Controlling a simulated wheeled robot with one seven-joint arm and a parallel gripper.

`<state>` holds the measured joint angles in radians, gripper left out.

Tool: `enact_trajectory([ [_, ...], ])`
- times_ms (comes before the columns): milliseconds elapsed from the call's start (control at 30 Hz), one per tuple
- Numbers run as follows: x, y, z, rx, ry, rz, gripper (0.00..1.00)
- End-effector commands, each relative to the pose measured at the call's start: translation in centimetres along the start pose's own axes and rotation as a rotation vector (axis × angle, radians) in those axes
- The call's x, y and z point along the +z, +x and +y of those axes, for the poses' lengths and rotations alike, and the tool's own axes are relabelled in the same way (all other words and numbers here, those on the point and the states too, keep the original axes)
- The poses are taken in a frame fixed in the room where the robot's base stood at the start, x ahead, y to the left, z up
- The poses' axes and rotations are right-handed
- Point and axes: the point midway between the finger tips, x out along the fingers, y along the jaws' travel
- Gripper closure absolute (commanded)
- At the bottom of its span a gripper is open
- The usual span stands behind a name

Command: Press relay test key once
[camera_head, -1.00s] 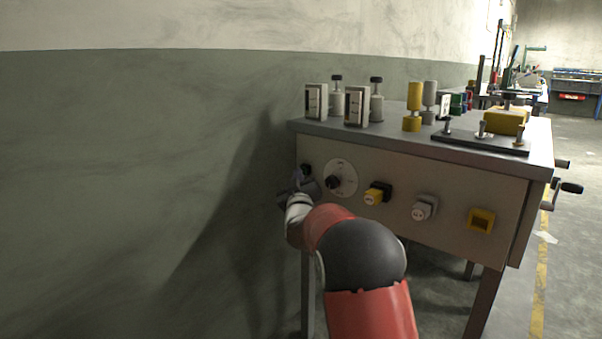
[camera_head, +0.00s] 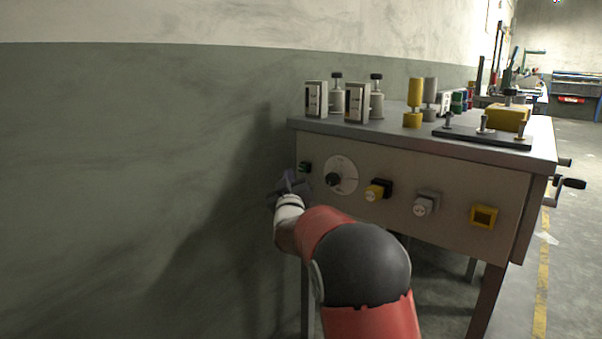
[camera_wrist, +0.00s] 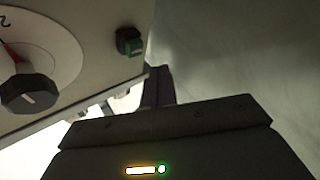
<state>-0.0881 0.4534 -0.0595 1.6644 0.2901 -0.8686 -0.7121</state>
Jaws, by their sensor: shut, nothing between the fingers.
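A small green key in a dark housing (camera_head: 305,167) sits at the left end of the bench's front panel (camera_head: 262,0). It also shows in the wrist view (camera_wrist: 133,47), at the upper middle. I cannot read a label on it, so I cannot tell whether it is the relay test key. My gripper (camera_head: 290,182) is shut and empty, just left of and below the green key in the head view. In the wrist view the shut fingers (camera_wrist: 160,85) lie below and right of the key, with a visible gap between them.
A dial with a black knob (camera_head: 333,179) is right of the green key. Further right are a yellow key (camera_head: 376,192), a white key (camera_head: 423,204) and a yellow square frame (camera_head: 484,215). The wall (camera_head: 130,180) is close on the left.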

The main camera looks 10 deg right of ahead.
Motion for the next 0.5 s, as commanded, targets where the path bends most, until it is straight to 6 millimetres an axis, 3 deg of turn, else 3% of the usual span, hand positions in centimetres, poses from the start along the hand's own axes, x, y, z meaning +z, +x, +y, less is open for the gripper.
enact_trajectory([
  [233, -1.1, -1.8, -1.3, 0.000, 0.001, 0.001, 1.00],
  [500, -1.6, -2.2, -1.6, 0.001, 0.000, 0.000, 1.00],
])
